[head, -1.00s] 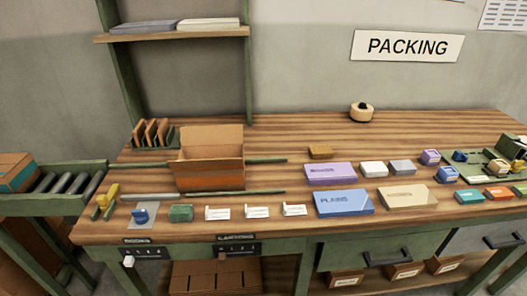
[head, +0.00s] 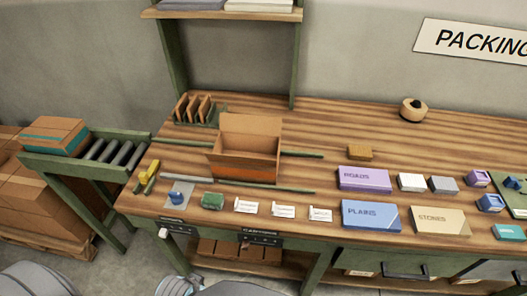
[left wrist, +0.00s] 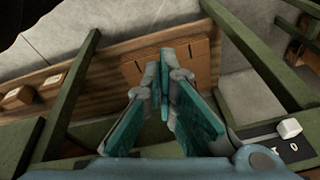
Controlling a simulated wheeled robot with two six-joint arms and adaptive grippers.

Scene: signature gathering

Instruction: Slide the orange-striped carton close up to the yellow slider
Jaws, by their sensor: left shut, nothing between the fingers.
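The orange-striped carton (head: 243,165) stands open on the bench between two green rails, its back flap up and an orange stripe low on its front. The yellow slider (head: 149,167) sits at the left end of the rails, apart from the carton with a clear gap between. My left gripper (left wrist: 164,72) is shut and empty in the left wrist view, in front of the bench with the brown cartons on the lower shelf beyond it. Only a grey part of my left arm shows at the bottom of the head view. My right gripper is not in view.
A green rail (head: 265,187) runs in front of the carton. A blue knob (head: 177,197), a green block (head: 213,200) and white cards (head: 246,205) line the bench's front edge. Brown dividers (head: 196,107) stand behind. A roller conveyor (head: 110,150) adjoins on the left.

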